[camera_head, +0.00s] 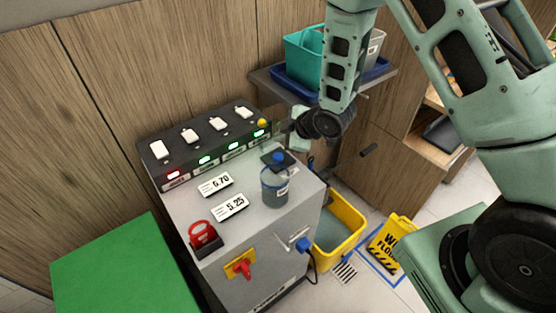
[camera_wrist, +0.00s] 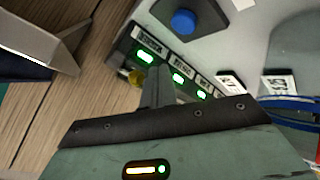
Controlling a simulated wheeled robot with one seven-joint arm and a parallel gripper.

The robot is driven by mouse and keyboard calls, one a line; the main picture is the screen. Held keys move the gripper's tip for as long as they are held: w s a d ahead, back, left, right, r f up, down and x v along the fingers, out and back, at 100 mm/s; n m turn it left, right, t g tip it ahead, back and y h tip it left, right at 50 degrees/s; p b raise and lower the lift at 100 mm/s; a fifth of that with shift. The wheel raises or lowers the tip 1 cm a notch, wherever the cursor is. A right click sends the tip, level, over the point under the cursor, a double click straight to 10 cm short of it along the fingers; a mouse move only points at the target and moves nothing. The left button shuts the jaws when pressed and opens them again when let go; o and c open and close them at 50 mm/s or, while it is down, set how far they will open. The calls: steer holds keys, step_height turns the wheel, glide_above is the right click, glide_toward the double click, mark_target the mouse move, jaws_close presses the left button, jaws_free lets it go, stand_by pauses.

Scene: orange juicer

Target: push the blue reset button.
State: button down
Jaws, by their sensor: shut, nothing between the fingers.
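The blue reset button (camera_head: 278,156) is a round cap on a dark square plate on the grey machine top, just behind a clear bottle (camera_head: 275,187). In the wrist view the blue button (camera_wrist: 183,21) shows near the top, apart from my fingers. My gripper (camera_head: 286,126) is at the machine's back right, above and behind the button, close to the right end of the black panel. In the wrist view my gripper (camera_wrist: 156,78) is shut and empty, with its fingers over the panel edge near a yellow knob (camera_wrist: 136,78).
The black panel (camera_head: 205,140) carries several white switches and lit displays. A red padlock-like part (camera_head: 202,236) and a red switch (camera_head: 241,268) are at the front. A shelf (camera_head: 268,84) with bins stands behind. A yellow bucket (camera_head: 341,230) is at right.

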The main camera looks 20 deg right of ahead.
mark_target(281, 157)
steer(key=shift+f+b, duration=1.35)
steer(key=shift+f, duration=0.75)
steer(key=shift+f, duration=0.1)
steer(key=shift+f+b, duration=0.3)
steer(key=shift+b, duration=0.15)
steer(key=shift+f+b, duration=0.5)
stand_by(0.8)
steer(key=shift+r, duration=0.1)
steer(key=shift+r+p, duration=0.6)
steer(key=shift+r, duration=0.2)
steer(key=shift+r+p, duration=1.7)
steer(key=shift+r, duration=0.8)
